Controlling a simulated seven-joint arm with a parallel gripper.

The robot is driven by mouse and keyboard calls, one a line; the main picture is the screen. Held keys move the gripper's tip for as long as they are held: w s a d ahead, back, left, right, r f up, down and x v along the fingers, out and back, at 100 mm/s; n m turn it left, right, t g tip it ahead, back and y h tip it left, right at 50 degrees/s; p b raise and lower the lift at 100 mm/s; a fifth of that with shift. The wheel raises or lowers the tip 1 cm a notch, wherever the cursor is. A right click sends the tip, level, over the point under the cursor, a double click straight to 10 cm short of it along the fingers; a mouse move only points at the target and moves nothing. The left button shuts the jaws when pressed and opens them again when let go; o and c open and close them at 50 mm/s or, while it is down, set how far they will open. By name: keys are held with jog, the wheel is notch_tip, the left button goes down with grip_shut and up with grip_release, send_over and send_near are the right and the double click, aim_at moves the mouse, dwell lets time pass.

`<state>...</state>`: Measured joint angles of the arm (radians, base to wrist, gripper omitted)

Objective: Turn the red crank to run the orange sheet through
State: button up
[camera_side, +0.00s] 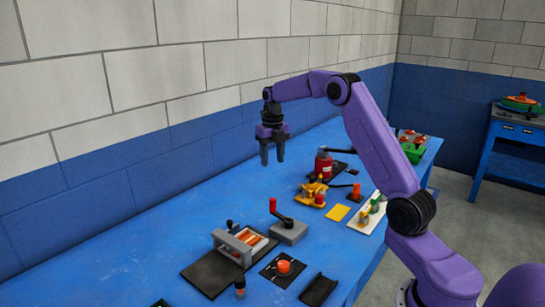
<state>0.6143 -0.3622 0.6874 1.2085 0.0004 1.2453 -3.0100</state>
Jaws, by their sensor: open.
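My gripper (272,160) hangs in the air above the far side of the blue table, fingers pointing down, apart and empty. A crank with an upright red handle (273,205) and a black arm sits on a grey block (289,231) below it. The gripper is well above the crank and not touching it. To the left of the block, a grey frame (233,248) stands on a black base plate, with orange and white strips (250,237) beside it. A flat yellow-orange square (339,212) lies farther right. I cannot tell which piece is the orange sheet.
A red cylinder with a black arm (323,164) and a yellow device (312,193) stand right of the crank. A red-orange knob (284,266) on a black plate and a black channel (318,289) lie near the front. Bare blue table (170,235) is at the left.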

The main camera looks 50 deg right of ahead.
jog(key=c, duration=0.5)
jog(key=shift+d+f+m, duration=0.2)
jog(key=shift+m, duration=0.2)
grip_shut()
jog(key=s+d+f+m+t+y, duration=0.15)
jog(key=d+f+m+y, duration=0.35)
jog(key=m, duration=0.9)
jog(key=s+d+f+m+t+y, duration=0.1)
jog(key=d+f+m+t, duration=0.15)
jog(key=d+m, duration=0.85)
jog(key=w+a+f+m, duration=0.2)
jog(key=a+f, duration=0.6)
jog(key=a, duration=0.4)
jog(key=shift+w+a+f+m, duration=0.2)
jog(key=shift+a+m, duration=0.1)
jog(key=shift+m, duration=0.2)
